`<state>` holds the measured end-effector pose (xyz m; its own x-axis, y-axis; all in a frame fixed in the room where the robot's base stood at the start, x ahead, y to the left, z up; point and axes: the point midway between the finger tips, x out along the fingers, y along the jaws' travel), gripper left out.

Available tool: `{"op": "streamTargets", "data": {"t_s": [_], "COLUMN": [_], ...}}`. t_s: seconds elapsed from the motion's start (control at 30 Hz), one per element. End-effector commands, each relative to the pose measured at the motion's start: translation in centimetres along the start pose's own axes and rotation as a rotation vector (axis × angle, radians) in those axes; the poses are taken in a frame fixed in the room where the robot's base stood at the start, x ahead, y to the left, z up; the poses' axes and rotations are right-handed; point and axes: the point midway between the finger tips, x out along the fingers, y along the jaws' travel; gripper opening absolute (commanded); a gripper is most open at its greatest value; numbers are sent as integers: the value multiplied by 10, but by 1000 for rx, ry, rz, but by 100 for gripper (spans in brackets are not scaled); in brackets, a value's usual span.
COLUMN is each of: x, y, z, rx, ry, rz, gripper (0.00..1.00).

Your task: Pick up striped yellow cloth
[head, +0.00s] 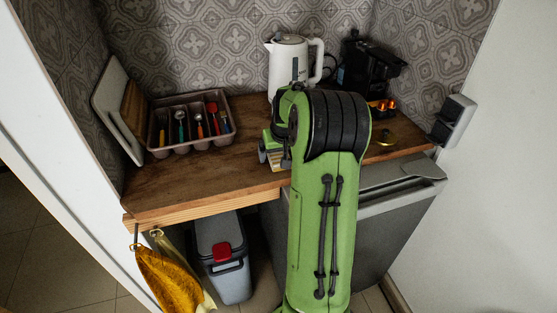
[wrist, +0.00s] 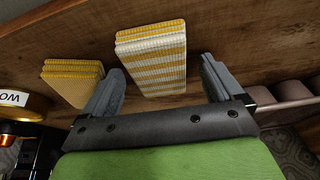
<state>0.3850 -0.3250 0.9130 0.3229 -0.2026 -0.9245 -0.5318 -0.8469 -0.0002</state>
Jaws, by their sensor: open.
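The striped yellow cloth (wrist: 152,60) is a folded yellow-and-white stack on the wooden counter in the wrist view. My gripper (wrist: 162,68) is open, with one grey finger on either side of the cloth in the picture and nothing held. The fingers appear just short of the cloth; I cannot tell whether they touch it. A second folded stack, plainer yellow (wrist: 72,82), lies to the left, outside the left finger. In the head view my arm hides most of the gripper and the cloths.
A cutlery tray (head: 190,148) and leaning boards (head: 122,110) stand left on the counter (head: 205,186). A white kettle (head: 288,65) and black coffee machine (head: 368,68) stand behind. Yellow cloths (head: 168,280) hang at the front left, near a grey bin (head: 222,260).

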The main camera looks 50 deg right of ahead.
Motion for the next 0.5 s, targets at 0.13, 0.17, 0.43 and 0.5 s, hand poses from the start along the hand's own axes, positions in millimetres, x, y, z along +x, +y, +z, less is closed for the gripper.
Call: {"op": "streamTargets", "data": {"t_s": [0.13, 0.17, 0.43, 0.5], "x": [-1, -1, 0, 0], "y": [0, 0, 0, 0], "z": [-1, -1, 0, 0], "rx": [0, 0, 1, 1], "ry": [1, 1, 1, 1], "rz": [0, 0, 0, 0], "gripper": [94, 94, 84, 74]}}
